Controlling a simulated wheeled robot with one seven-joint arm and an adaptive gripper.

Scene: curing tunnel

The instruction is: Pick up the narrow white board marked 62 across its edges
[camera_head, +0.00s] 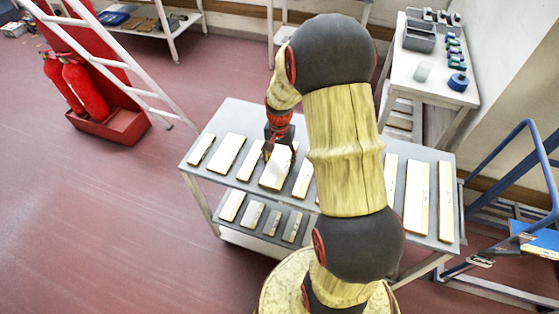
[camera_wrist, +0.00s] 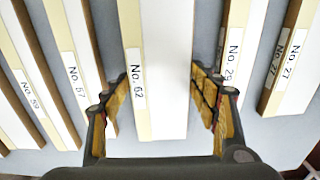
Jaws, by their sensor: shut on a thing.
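The narrow white board marked No. 62 (camera_wrist: 165,60) is between the two fingers of my gripper (camera_wrist: 163,85) in the wrist view. It has a cream strip and its label down its left side. My gripper (camera_head: 278,143) is shut on the board across its edges. In the head view the board (camera_head: 276,172) shows below the fingers, over the grey table top (camera_head: 232,118). I cannot tell whether it touches the table.
Other boards lie in a row on both sides: No. 57 (camera_wrist: 68,50) to the left, No. 29 (camera_wrist: 237,40) close to the right. A lower shelf holds more boards (camera_head: 251,214). A white bench (camera_head: 425,75), red extinguishers (camera_head: 84,88) and a blue trolley frame (camera_head: 540,150) stand around.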

